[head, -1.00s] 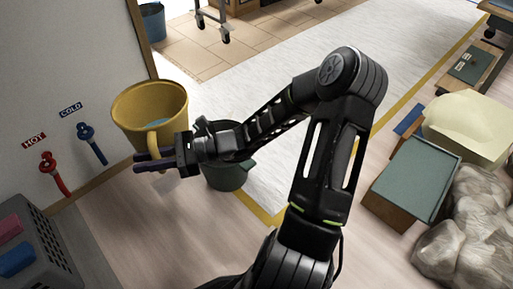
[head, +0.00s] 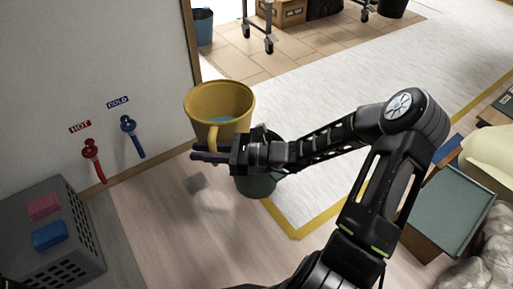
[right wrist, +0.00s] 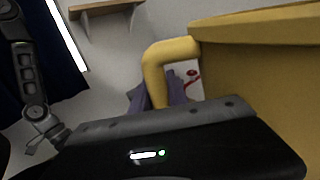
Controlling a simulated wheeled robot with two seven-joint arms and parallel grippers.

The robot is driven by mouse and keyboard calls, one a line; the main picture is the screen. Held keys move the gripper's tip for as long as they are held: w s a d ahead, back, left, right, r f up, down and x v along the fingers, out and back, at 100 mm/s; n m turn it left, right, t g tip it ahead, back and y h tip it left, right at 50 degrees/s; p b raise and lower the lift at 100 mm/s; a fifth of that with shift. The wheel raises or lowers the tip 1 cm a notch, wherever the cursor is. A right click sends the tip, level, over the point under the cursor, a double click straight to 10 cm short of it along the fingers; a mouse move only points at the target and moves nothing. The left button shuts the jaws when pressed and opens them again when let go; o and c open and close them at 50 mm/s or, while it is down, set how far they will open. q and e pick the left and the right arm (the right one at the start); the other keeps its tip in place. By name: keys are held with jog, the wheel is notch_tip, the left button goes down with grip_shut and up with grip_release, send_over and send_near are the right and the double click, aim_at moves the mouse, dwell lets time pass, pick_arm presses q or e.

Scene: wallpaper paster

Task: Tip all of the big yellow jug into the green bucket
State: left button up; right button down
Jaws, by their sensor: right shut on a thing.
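The big yellow jug (head: 235,102) is upright in the head view, with some blue liquid (head: 222,119) inside. My right gripper (head: 212,155) is shut on the jug's handle and holds the jug up off the floor. The jug and its handle also show close up in the right wrist view (right wrist: 262,75). The green bucket (head: 257,185) stands on the floor, below and a little right of the jug in the picture. The jug and my right arm hide much of the bucket's opening.
A grey crate (head: 45,245) with pink and blue blocks is at the lower left. Red HOT (head: 93,160) and blue COLD (head: 131,137) taps are on the wall. A greenish-topped box (head: 455,205) is at the right.

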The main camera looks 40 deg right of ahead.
pick_arm(q)
jog(key=shift+o, duration=1.4)
jog(key=r, duration=0.1)
jog(key=r+p, duration=0.2)
jog(key=shift+s+d+r, duration=0.2)
jog(key=shift+s+r, duration=0.05)
jog(key=shift+r, duration=0.05)
jog(key=shift+g, duration=0.3)
jog(key=r+p, duration=0.2)
jog(key=s+r+p, duration=0.1)
jog(key=p, duration=0.1)
jog(key=d+r+p, duration=0.1)
jog(key=r+p, duration=0.1)
jog(key=shift+s+r, duration=0.3)
pick_arm(e)
jog(key=w+a+f+m+t+h, duration=0.1)
jog(key=w+f, duration=0.3)
jog(key=f, duration=0.6)
jog(key=w+a+f+m+t+h, duration=0.1)
jog(key=w+a+f+t+h, duration=0.1)
jog(key=f, duration=0.8)
jog(key=shift+w+a+m, duration=0.4)
jog(key=shift+w+a, duration=0.2)
jog(key=shift+w, duration=0.3)
